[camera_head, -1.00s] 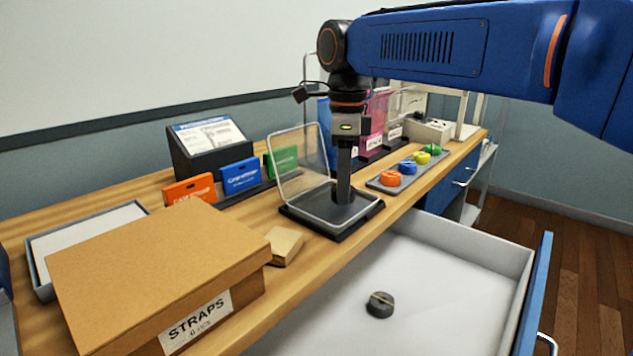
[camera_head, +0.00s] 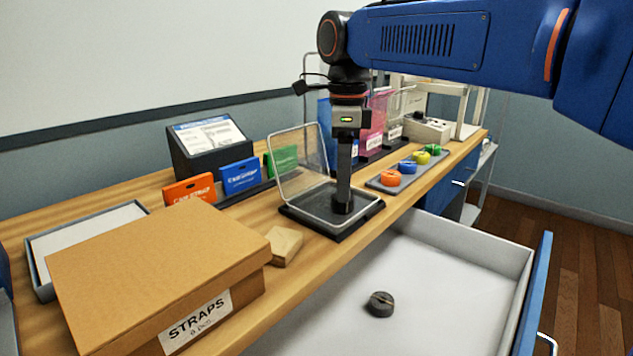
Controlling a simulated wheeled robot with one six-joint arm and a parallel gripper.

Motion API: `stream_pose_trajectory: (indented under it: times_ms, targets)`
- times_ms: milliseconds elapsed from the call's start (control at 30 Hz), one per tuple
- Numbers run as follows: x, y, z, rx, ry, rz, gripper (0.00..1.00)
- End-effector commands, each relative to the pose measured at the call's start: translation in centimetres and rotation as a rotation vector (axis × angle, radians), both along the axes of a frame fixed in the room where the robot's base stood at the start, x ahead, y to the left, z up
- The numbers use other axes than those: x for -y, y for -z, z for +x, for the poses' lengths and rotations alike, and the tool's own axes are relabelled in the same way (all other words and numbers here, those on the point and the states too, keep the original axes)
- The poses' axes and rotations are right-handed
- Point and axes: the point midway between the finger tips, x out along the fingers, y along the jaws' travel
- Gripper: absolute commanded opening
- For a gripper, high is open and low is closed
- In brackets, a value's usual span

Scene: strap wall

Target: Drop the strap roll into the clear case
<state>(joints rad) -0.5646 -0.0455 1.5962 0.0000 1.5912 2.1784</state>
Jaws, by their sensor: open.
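The clear case (camera_head: 298,212) stands on the wooden bench with its transparent lid (camera_head: 292,165) tipped up and back. My gripper (camera_head: 343,192) points straight down into the case's base, its fingers open. A small dark roll (camera_head: 342,207) shows at the fingertips, low inside the case; the fingers partly hide it, and I cannot tell whether they touch it. Another dark grey roll (camera_head: 380,304) lies on the floor of the open drawer (camera_head: 450,270), apart from my gripper.
A brown STRAPS box (camera_head: 150,265) and a small tan block (camera_head: 285,245) stand left of the case. A grey strip (camera_head: 380,186) with orange, blue, yellow and green rolls lies to its right. Upright coloured cards (camera_head: 240,177) stand behind. Much of the drawer floor is clear.

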Motion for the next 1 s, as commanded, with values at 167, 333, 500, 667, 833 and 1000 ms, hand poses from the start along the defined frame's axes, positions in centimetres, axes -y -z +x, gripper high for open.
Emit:
stream_pose_trajectory:
  times_ms: [167,333,500,667,833,1000]
  targets:
    - [-0.1,-3.4,0.1,0.002,0.0,0.001,0.58]
    - [-0.1,-6.8,0.1,0.003,0.0,0.002,0.58]
    - [0.0,-10.2,0.1,0.002,0.0,0.002,0.58]
    - [0.0,-13.0,0.0,0.002,0.0,0.001,0.58]
    - [0.0,-14.9,0.1,0.001,0.0,0.001,0.58]
    - [0.0,-15.7,0.0,0.0,0.0,0.0,0.58]
